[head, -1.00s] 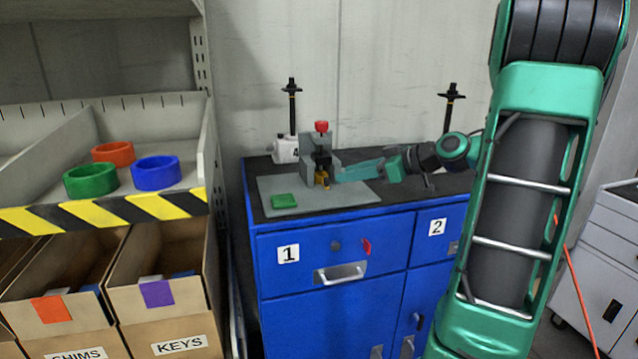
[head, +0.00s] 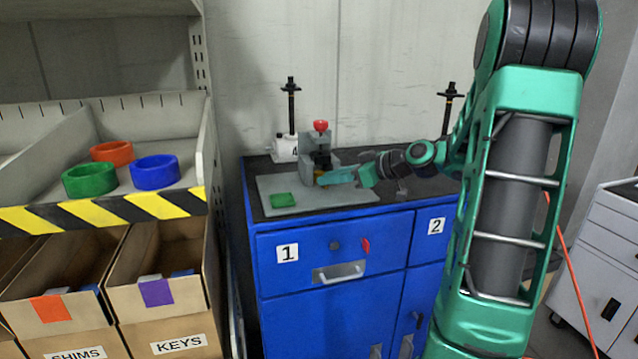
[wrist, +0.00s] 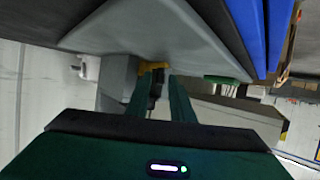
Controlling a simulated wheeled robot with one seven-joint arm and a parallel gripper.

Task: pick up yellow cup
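A small yellow thing, which I take for the yellow cup (head: 319,173), is at the foot of a grey press-like device (head: 334,158) with a red knob on top. In the head view my gripper (head: 325,178) covers most of it. In the wrist view the yellow cup (wrist: 153,66) shows just beyond my fingertips (wrist: 160,80), nearer the left finger. The two fingers are apart with a dark part of the device visible between them. I cannot tell whether a finger touches the cup.
The device stands on a grey plate (head: 340,201) with a green block (head: 284,201), on a blue cabinet (head: 330,245). Dark screw jacks (head: 290,105) stand behind. At the left, a shelf holds green (head: 90,181), orange (head: 112,152) and blue (head: 155,170) rings above open boxes.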

